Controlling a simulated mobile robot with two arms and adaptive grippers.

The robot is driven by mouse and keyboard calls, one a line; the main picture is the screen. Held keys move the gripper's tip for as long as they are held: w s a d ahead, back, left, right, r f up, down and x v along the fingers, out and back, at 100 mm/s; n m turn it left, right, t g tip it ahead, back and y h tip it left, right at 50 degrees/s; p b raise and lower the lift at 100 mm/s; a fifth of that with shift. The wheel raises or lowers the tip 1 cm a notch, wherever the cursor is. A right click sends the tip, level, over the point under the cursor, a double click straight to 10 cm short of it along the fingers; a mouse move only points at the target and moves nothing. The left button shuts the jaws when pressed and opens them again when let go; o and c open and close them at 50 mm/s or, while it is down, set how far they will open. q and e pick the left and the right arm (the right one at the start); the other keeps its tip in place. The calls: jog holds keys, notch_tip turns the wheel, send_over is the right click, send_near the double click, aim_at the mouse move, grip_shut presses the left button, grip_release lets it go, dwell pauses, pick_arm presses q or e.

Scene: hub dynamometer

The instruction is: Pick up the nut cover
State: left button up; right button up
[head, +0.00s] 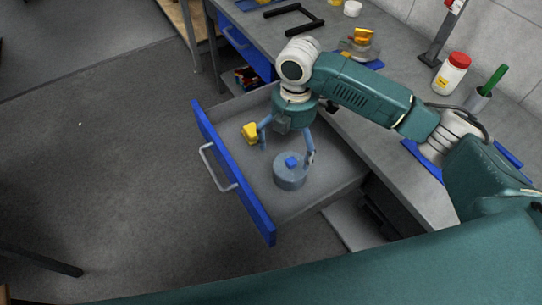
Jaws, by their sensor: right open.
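A round grey-blue piece with a small blue block on top, which appears to be the nut cover (290,177), sits on the floor of an open drawer (330,190). My right gripper (287,149) is open and points down into the drawer. Its two fingers are spread, one to the upper left of the round piece and one at its upper right edge. I cannot tell whether the right finger touches it. Nothing shows held between the fingers. My left gripper is not in view.
A yellow object (249,132) lies in the drawer beside the left finger. The drawer's blue front (235,175) has a metal handle. The grey workbench (395,160) holds a red-lidded jar (451,75) and a green-handled tool (494,79). Open floor lies left.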

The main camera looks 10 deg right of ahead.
aim_at(293, 160)
jog(key=shift+w+f, duration=0.1)
jog(key=shift+f, duration=0.15)
jog(key=shift+s+d+f, duration=0.25)
jog(key=shift+d+f, duration=0.05)
jog(key=shift+f, duration=0.25)
jog(key=f, duration=0.3)
jog(key=shift+s+d, duration=0.2)
jog(key=shift+d, duration=0.05)
jog(key=shift+w+f, duration=0.1)
jog(key=shift+f, duration=0.25)
jog(key=f, duration=0.4)
jog(key=shift+w+d+f+p, duration=0.15)
jog(key=shift+w+d+p, duration=0.05)
jog(key=shift+p, duration=0.1)
jog(key=shift+w+f, duration=0.1)
jog(key=shift+f, duration=0.25)
jog(key=shift+c, duration=0.5)
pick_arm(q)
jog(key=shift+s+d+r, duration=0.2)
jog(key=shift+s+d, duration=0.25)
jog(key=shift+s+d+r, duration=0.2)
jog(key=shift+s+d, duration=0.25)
pick_arm(e)
jog(key=shift+r, duration=0.1)
jog(key=c, duration=1.1)
